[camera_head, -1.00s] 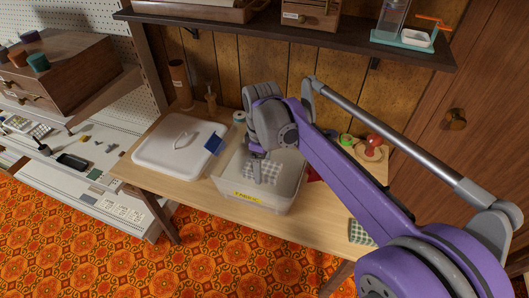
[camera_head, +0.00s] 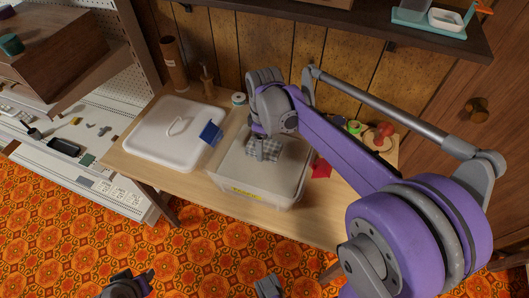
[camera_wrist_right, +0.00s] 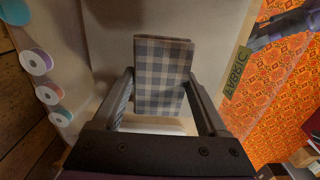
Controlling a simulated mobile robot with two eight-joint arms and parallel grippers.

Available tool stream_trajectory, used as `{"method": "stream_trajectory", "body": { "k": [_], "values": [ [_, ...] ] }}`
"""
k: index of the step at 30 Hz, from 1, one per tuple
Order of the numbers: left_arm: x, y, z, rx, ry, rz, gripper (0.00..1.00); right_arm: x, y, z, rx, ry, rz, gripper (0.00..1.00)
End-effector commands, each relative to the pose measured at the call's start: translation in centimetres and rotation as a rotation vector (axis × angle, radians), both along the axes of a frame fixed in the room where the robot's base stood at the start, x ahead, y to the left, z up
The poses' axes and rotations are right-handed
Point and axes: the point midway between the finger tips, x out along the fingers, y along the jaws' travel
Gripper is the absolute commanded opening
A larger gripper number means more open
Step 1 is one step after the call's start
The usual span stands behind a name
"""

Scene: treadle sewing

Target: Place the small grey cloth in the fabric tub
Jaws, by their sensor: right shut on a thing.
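The small grey checked cloth (camera_head: 266,147) is held in my right gripper (camera_head: 263,152), over the opening of the fabric tub (camera_head: 228,182). In the right wrist view the cloth (camera_wrist_right: 160,75) stands between the two fingers of the right gripper (camera_wrist_right: 160,88), with the pale tub (camera_wrist_right: 105,40) around it. How far it is above the tub floor is unclear. The tub is a whitish, translucent box with a yellow label on its front. Dark parts that look like my left gripper (camera_head: 130,286) show at the bottom edge, cut off.
A white lidded container (camera_head: 165,145) with a blue piece (camera_head: 210,133) at its edge stands left of the tub. Thread spools (camera_wrist_right: 38,63) lie beside the tub. A red cloth (camera_head: 321,169) is at its right. A shelf (camera_head: 350,22) runs above.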

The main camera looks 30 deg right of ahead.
Motion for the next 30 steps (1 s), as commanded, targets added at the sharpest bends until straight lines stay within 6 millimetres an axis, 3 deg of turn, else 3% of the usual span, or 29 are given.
{"method": "stream_trajectory", "body": {
  "k": [9, 21, 22, 26, 30],
  "values": [
    [-0.1, 0.0, -0.5, 0.000, 0.002, 0.000, 0.36, 0.0, 0.0, -3.8, 0.000, 0.000, 0.000, 0.22],
    [-0.1, 0.0, -0.7, 0.000, 0.002, 0.000, 0.36, 0.0, 0.0, -4.4, 0.000, 0.000, 0.000, 0.22],
    [-0.1, 0.0, -0.8, 0.000, 0.002, 0.000, 0.36, 0.0, 0.0, -4.4, 0.000, 0.000, 0.000, 0.78],
    [-0.1, 0.0, -0.7, 0.000, 0.002, 0.000, 0.36, 0.0, 0.0, -4.3, 0.000, 0.000, 0.000, 1.00],
    [-0.1, 0.0, -0.7, 0.000, 0.002, 0.000, 0.36, 0.0, 0.0, -4.3, 0.000, 0.000, 0.000, 1.00]
  ]
}}
